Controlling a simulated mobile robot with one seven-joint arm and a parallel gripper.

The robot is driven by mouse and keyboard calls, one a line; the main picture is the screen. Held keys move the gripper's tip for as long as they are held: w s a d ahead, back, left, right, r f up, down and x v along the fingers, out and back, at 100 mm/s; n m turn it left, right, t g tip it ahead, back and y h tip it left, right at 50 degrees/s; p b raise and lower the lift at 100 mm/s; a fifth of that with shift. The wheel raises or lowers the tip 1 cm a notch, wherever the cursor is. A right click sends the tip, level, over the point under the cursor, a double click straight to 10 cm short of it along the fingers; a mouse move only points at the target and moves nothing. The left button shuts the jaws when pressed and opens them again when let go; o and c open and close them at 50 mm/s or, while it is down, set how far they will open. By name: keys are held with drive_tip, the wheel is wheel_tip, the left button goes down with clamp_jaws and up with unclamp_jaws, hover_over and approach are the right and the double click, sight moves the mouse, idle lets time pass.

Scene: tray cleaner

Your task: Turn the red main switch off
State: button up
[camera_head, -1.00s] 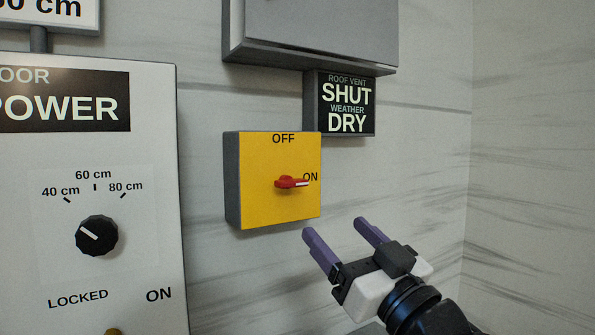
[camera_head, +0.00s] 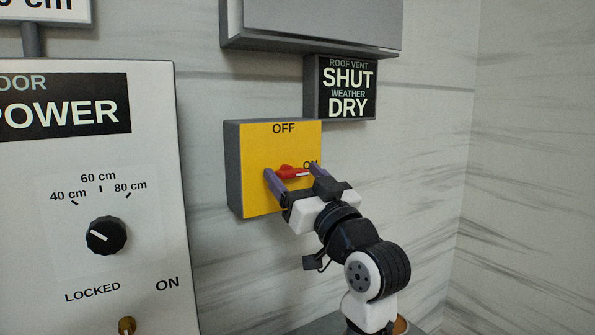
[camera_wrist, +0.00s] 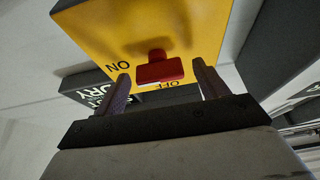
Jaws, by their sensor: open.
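The red main switch (camera_head: 292,172) is a small rotary handle on the front of a yellow switch box (camera_head: 258,152) with grey sides. Its white-marked end points right, toward the ON label; OFF is printed at the top of the box. My gripper (camera_head: 293,173) is open in front of the box, with one purple finger to the left of the handle and the other to its right. In the wrist view the red handle (camera_wrist: 160,70) shows between the two spread fingers (camera_wrist: 163,93). I cannot tell whether either finger touches it.
A black sign (camera_head: 347,88) reading roof vent SHUT, weather DRY hangs just above right of the box. A grey cabinet (camera_head: 320,22) is above it. At left stands a white panel (camera_head: 40,190) with a black knob (camera_head: 106,235). The wall at right is bare.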

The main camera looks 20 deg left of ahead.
drive_tip(key=shift+c, duration=0.3)
drive_tip(key=c, duration=0.9)
